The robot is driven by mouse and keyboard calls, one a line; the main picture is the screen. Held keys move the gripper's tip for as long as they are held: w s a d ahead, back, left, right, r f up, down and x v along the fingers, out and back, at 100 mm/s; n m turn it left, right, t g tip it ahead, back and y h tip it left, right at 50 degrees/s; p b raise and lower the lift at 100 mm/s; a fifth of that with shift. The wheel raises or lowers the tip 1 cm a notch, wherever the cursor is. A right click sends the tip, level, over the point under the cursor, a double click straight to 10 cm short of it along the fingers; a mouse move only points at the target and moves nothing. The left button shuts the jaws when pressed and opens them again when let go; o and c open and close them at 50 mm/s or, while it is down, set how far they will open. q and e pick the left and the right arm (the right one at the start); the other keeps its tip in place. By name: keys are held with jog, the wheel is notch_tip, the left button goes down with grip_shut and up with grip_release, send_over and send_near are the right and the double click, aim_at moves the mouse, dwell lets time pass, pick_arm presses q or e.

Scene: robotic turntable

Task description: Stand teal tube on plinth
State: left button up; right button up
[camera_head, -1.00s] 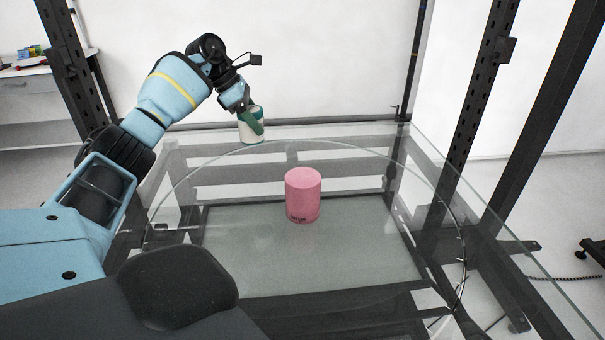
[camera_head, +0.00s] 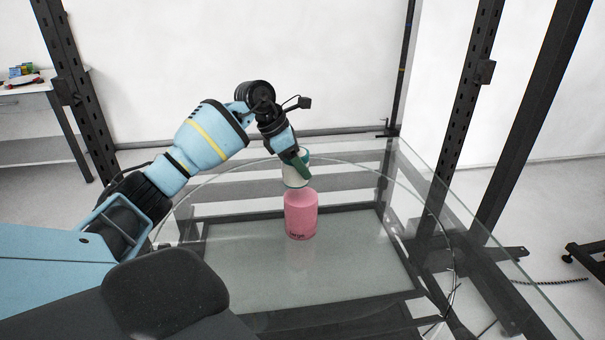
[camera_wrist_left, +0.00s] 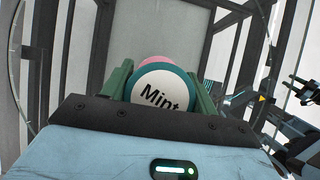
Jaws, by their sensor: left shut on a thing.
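The teal tube (camera_head: 294,178), white with a teal band, is upright in my left gripper (camera_head: 301,165). Its white top with a teal rim and the word "Mint" (camera_wrist_left: 160,92) faces the left wrist view, between the two green fingers (camera_wrist_left: 159,88). My left gripper is shut on it. The pink plinth (camera_head: 301,215) stands upright on the glass turntable. In the head view the tube's lower end appears at the plinth's top; I cannot tell whether they touch. In the left wrist view a pink edge of the plinth (camera_wrist_left: 158,61) shows behind the tube.
The round glass turntable (camera_head: 240,255) is clear around the plinth. Dark metal posts (camera_head: 470,110) rise at the right and left. A side table (camera_head: 35,105) with small coloured things stands far left.

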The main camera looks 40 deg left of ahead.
pick_arm(q)
jog(key=shift+d, duration=0.35)
jog(key=f, duration=0.1)
jog(key=f+p, duration=0.1)
jog(key=shift+w+d+f, duration=0.1)
jog(key=shift+d+f, duration=0.25)
jog(key=shift+a+f, duration=0.1)
jog(key=shift+f, duration=0.35)
pick_arm(e)
jog(key=shift+w+r, duration=0.5)
jog(key=shift+r, duration=0.25)
pick_arm(q)
jog(key=shift+f, duration=0.1)
jog(key=shift+f, duration=0.15)
jog(key=o, duration=1.1)
jog(key=shift+c, duration=0.2)
pick_arm(e)
jog(key=shift+s+f, duration=0.1)
